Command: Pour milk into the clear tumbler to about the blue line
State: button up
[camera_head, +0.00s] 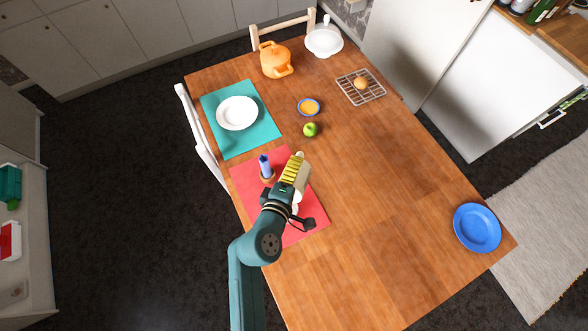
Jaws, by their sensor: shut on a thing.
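My gripper (287,191) is over the red mat (243,183) at the table's left side, seen from above and partly hidden by my own wrist. It is shut on a pale, yellow-striped thing (293,168), which looks like the milk container; its lower part and exact tilt are unclear. A slim bluish-violet upright thing (265,166) stands on a small brown base on the red mat, just left of the held thing. I cannot tell if it is the tumbler. No clear tumbler or blue line can be made out; my arm covers part of the mat.
A white plate (237,113) lies on a teal mat (226,144). A green apple (310,130), small blue-rimmed bowl (308,107), orange pot (275,60), white dish (324,42) and wire rack (373,95) stand farther back. A blue plate (477,228) is at right. The table's middle is clear.

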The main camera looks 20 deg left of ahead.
jog(key=shift+s+f+t+b, duration=0.1)
jog(key=shift+s+t+b, duration=0.15)
jog(key=shift+b, duration=0.95)
jog(key=shift+r, duration=0.2)
jog(key=shift+s+f+t+b, duration=0.3)
jog(key=shift+t+b, duration=0.15)
jog(key=shift+b, duration=1.25)
jog(key=shift+r, duration=0.2)
